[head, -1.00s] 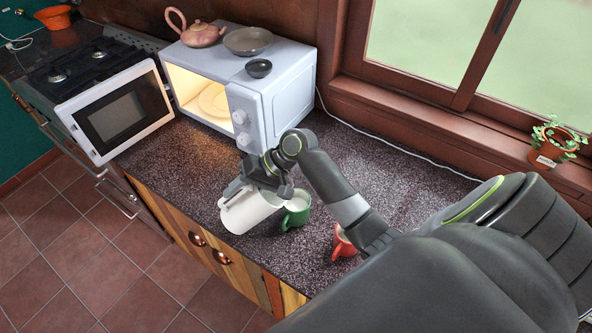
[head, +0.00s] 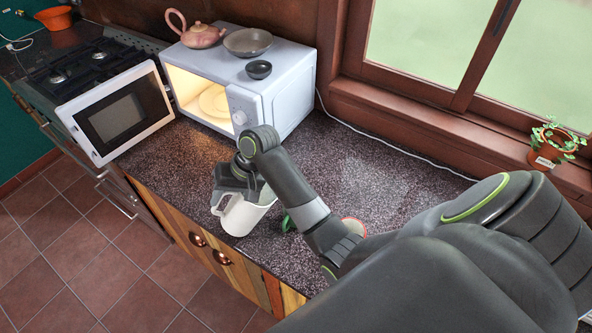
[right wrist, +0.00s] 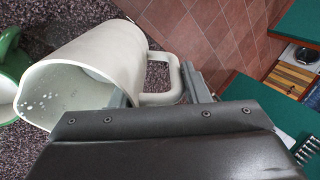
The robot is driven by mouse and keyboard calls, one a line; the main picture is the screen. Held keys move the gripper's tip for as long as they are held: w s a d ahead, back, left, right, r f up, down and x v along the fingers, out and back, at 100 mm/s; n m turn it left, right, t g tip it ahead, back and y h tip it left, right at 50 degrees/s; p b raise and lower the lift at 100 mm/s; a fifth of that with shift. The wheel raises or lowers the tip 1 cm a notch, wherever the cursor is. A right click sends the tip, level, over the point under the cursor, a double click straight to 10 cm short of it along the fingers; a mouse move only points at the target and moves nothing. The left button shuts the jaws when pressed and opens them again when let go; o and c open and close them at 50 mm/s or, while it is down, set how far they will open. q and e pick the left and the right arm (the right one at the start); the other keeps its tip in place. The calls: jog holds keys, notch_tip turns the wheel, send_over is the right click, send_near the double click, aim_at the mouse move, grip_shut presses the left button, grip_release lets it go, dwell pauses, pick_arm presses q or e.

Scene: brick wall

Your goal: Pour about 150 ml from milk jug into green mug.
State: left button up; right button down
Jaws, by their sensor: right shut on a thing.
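The white milk jug (head: 243,217) is held near the counter's front edge, roughly upright in the head view. My right gripper (head: 231,193) is shut on its handle, which shows between the fingers in the right wrist view (right wrist: 165,80). The jug's open mouth shows there too, with milk and droplets inside (right wrist: 50,95). The green mug (head: 289,223) is just right of the jug, mostly hidden by my right arm. It shows partly at the left edge of the right wrist view (right wrist: 12,55), with white liquid inside. My left gripper is out of view.
A red mug (head: 354,226) is partly hidden behind my right arm. The white microwave (head: 285,95) stands open behind, with a teapot (head: 202,36) and bowls on top. The counter (head: 170,150) is clear left of the jug. A potted plant (head: 549,150) sits on the windowsill.

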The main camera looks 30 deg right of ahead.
jog(key=shift+w+a+f+g+h, duration=0.15)
jog(key=shift+w+a+h, duration=0.05)
jog(key=shift+a+h, duration=0.3)
jog(key=shift+w+a+f+g+h, duration=0.2)
jog(key=shift+a+h, duration=0.2)
jog(key=shift+a, duration=0.2)
jog(key=shift+w+a+f+g+h, duration=0.15)
jog(key=shift+a+f+h, duration=0.15)
jog(key=shift+a+h, duration=0.15)
jog(key=shift+w+a+f+g+h, duration=0.15)
jog(key=shift+a+f+h, duration=0.1)
jog(key=shift+a+h, duration=0.2)
jog(key=shift+w+a+f+g+h, duration=0.2)
jog(key=shift+a+f+h, duration=0.1)
jog(key=shift+f+h, duration=0.2)
jog(key=shift+w+a+f+g+h, duration=0.1)
jog(key=shift+a+f+g+h, duration=0.05)
jog(key=shift+a+f+h, duration=0.3)
jog(key=shift+s+d, duration=0.1)
jog(key=shift+d, duration=0.05)
